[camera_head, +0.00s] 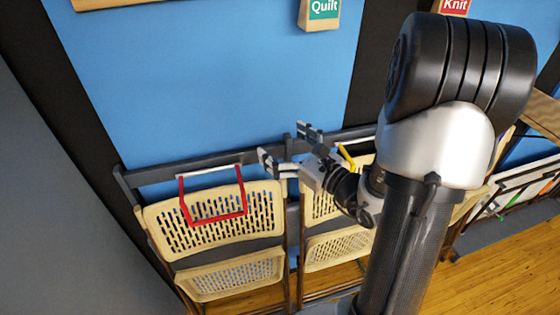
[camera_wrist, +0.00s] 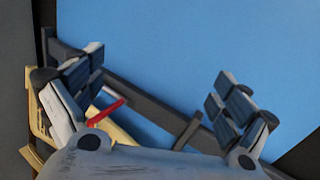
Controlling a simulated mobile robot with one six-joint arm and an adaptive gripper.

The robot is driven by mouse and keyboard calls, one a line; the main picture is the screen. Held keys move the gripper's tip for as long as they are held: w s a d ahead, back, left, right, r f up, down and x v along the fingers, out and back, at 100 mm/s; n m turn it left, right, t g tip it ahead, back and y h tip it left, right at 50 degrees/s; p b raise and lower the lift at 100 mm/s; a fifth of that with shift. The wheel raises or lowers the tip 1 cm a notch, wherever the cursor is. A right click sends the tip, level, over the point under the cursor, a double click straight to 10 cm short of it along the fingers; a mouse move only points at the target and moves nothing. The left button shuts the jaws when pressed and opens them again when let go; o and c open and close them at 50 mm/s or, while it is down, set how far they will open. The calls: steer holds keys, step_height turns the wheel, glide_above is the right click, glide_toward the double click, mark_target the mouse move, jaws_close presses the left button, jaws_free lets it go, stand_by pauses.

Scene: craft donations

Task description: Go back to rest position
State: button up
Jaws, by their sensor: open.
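My gripper (camera_head: 286,148) is open and empty, with its two fingers spread apart. In the head view it is in front of the blue panel, near the dark top rail and above the right-hand perforated seat. My arm covers much of the right side of the head view.
Beige perforated seats (camera_head: 215,217) with a dark frame stand below the blue panel (camera_head: 215,75). A red frame-like piece (camera_head: 244,199) hangs over the left one; a yellow piece (camera_head: 346,156) is partly hidden behind my gripper. Quilt (camera_head: 323,10) and Knit (camera_head: 455,5) signs are above.

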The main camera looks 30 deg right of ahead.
steer(key=s+a+f+n+g+y+b, duration=0.1)
steer(key=s+a+n+g+y+b, duration=0.25)
steer(key=s+a+n+g, duration=0.6)
steer(key=s+a+f+n+g+y+b, duration=0.15)
steer(key=a+n+y, duration=0.4)
steer(key=a, duration=0.85)
steer(key=s+a+f+n+g+h+b, duration=0.1)
steer(key=s+f+n+g+h+b, duration=0.45)
steer(key=s+n, duration=0.5)
steer(key=s+d+n+t+h+b, duration=0.1)
steer(key=s+d+n+t+h, duration=0.1)
steer(key=d+n+h, duration=0.5)
steer(key=d+t, duration=0.1)
steer(key=d, duration=0.1)
steer(key=shift+d+f+t, duration=0.3)
steer(key=shift+f+t, duration=0.05)
steer(key=shift+f, duration=0.05)
steer(key=shift+h, duration=0.25)
